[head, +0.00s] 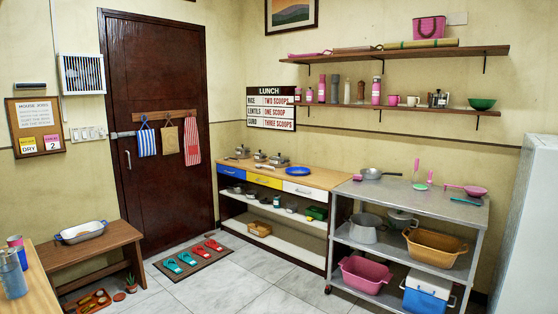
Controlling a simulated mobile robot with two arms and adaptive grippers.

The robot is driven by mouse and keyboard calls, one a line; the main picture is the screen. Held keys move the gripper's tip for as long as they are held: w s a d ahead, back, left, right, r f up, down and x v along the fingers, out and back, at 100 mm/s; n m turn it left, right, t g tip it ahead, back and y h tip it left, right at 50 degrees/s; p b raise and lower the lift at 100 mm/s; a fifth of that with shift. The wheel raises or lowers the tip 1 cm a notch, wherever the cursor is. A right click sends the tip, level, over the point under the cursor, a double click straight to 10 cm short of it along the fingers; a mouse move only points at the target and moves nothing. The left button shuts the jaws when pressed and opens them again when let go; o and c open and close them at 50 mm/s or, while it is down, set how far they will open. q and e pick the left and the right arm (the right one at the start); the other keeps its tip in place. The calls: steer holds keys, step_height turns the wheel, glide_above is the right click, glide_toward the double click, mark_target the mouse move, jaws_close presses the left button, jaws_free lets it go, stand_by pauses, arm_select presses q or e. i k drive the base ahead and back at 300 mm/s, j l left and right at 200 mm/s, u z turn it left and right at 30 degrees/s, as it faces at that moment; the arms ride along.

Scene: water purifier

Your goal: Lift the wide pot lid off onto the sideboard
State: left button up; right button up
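The sideboard (324,179) has a wooden top with blue, yellow and white drawer fronts and stands against the back wall. Several small metal pots, apparently lidded, stand at the left of its top; one is a silver pot (277,160). A blue pan (298,171) lies to their right. I cannot tell which of these is the wide pot. Neither of my grippers is in view.
The metal cart (425,201) stands right of the sideboard, holding pans, a grey pot and tubs. A mat with slippers (193,258) lies on the floor before the sideboard. A wooden bench (92,247) stands left. The tiled floor in the middle is clear.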

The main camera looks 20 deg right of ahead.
mark_target(279, 155)
steer(key=i+l, duration=0.2)
steer(key=l, duration=0.25)
steer(key=i+l+z, duration=0.1)
steer(key=i+l, duration=0.15)
steer(key=l, duration=0.2)
steer(key=i+l, duration=0.2)
steer(key=l, duration=0.2)
steer(key=i+l+z, duration=0.1)
steer(key=i+l, duration=0.15)
steer(key=l, duration=0.15)
steer(key=i+u, duration=0.1)
steer(key=i, duration=0.35)
steer(key=i+l+u, duration=0.15)
steer(key=i, duration=0.3)
steer(key=i+l+u, duration=0.1)
steer(key=i, duration=0.35)
steer(key=i+l+u, duration=0.15)
steer(key=i, duration=0.25)
steer(key=i+l+z, duration=0.1)
steer(key=i+z, duration=0.15)
steer(key=i, duration=0.45)
steer(key=i+z, duration=0.2)
steer(key=i, duration=0.5)
steer(key=i+j+z, duration=0.25)
steer(key=i, duration=0.45)
